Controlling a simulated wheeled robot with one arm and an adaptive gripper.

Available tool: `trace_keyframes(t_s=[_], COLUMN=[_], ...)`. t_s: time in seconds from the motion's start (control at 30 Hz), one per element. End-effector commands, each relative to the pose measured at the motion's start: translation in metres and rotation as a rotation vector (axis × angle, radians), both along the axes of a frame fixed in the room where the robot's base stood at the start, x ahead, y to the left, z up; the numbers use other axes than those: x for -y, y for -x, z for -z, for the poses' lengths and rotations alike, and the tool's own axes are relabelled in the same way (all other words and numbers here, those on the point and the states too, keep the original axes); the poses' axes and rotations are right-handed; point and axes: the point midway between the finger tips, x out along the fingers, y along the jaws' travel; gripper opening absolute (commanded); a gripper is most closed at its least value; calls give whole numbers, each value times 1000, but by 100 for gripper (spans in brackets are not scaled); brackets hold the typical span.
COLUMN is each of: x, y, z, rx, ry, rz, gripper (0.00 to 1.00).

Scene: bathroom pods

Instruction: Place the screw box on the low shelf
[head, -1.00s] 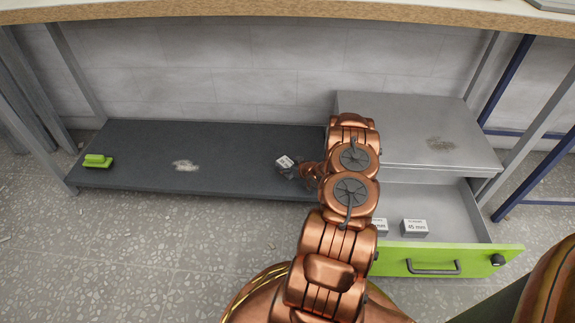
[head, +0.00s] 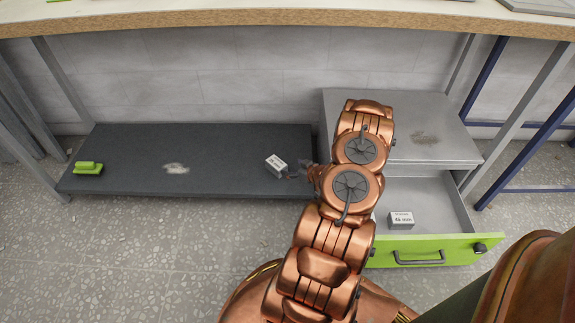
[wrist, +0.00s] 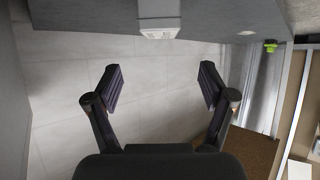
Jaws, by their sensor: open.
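A small white-and-grey screw box (head: 276,166) sits on the dark low shelf (head: 225,175), near its right end, slightly turned. The same box shows at the top of the wrist view (wrist: 159,20), beyond my fingertips. My gripper (head: 303,171) is just right of the box and apart from it, partly hidden by my arm. In the wrist view my gripper (wrist: 160,85) has its two fingers spread wide with nothing between them.
A grey drawer unit (head: 425,135) stands right of the shelf. Its green-fronted drawer (head: 470,247) is open and holds a box labelled 45 mm (head: 401,219). A green brush-like item (head: 88,168) lies at the shelf's far left. The worktop edge (head: 200,22) runs above.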

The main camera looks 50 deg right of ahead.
Motion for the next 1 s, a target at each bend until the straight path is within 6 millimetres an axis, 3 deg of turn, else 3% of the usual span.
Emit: trace_keyframes(t_s=[0.17,0.37,0.67,1.0], x=[0,5,-2,-44], y=[1,-13,-30,-34], z=[-6,-26,-78,-152], rx=[-28,-169,-414,-638], ry=[10,60,135,178], rz=[-5,-12,12,64], gripper=[82,82,82,82])
